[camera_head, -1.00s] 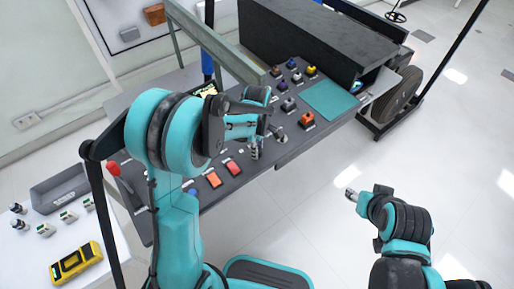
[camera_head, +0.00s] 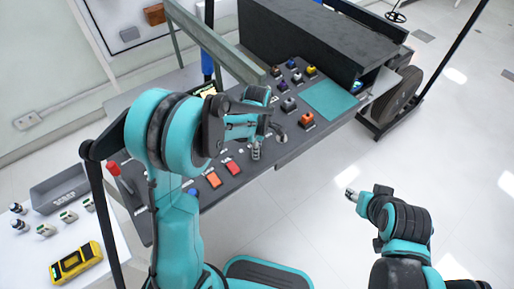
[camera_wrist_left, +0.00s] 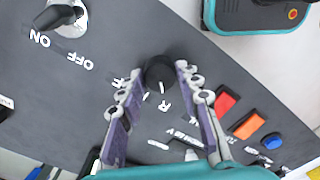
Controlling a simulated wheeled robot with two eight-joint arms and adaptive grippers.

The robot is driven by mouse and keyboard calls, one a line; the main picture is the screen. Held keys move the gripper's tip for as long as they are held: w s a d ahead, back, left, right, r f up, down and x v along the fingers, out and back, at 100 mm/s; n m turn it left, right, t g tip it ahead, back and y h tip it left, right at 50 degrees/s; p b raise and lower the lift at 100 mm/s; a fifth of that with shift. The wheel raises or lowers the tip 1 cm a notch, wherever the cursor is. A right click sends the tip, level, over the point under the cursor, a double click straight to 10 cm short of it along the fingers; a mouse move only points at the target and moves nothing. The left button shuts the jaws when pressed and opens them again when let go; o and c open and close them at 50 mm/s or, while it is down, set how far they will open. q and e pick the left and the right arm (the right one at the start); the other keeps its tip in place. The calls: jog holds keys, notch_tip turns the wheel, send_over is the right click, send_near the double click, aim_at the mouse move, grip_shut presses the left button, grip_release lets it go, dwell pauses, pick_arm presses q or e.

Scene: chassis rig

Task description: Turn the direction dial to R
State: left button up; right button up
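The direction dial (camera_wrist_left: 159,72) is a round black knob on the dark panel in the left wrist view. A pale mark shows on its lower edge, on the side of the printed R (camera_wrist_left: 166,107). My left gripper (camera_wrist_left: 158,79) has one finger on each side of the knob, with the tips close to it. I cannot tell whether they touch it. In the head view my left gripper (camera_head: 256,152) is low over the panel's front edge, and the dial is not clear there. My right gripper (camera_head: 351,194) is over bare floor, too small to read.
An ON/OFF knob (camera_wrist_left: 62,17) is at the upper left of the left wrist view. A red button (camera_wrist_left: 226,102), an orange button (camera_wrist_left: 249,125) and a blue button (camera_wrist_left: 272,141) lie to the right of the fingers. More coloured switches are farther back on the panel (camera_head: 262,172).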

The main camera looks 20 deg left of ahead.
pick_arm(q)
jog(key=shift+o, duration=1.3)
notch_tip(320, 180, up, 12)
jog(key=s+a+r+m+t, duration=0.1)
jog(key=s+m+t, duration=0.2)
jog(key=s+m, duration=0.5)
jog(key=s+a+r+m+t, duration=0.1)
jog(key=s+m+t, duration=0.3)
jog(key=s+m, duration=0.5)
jog(key=m, duration=0.2)
jog(key=shift+a+r+m, duration=0.3)
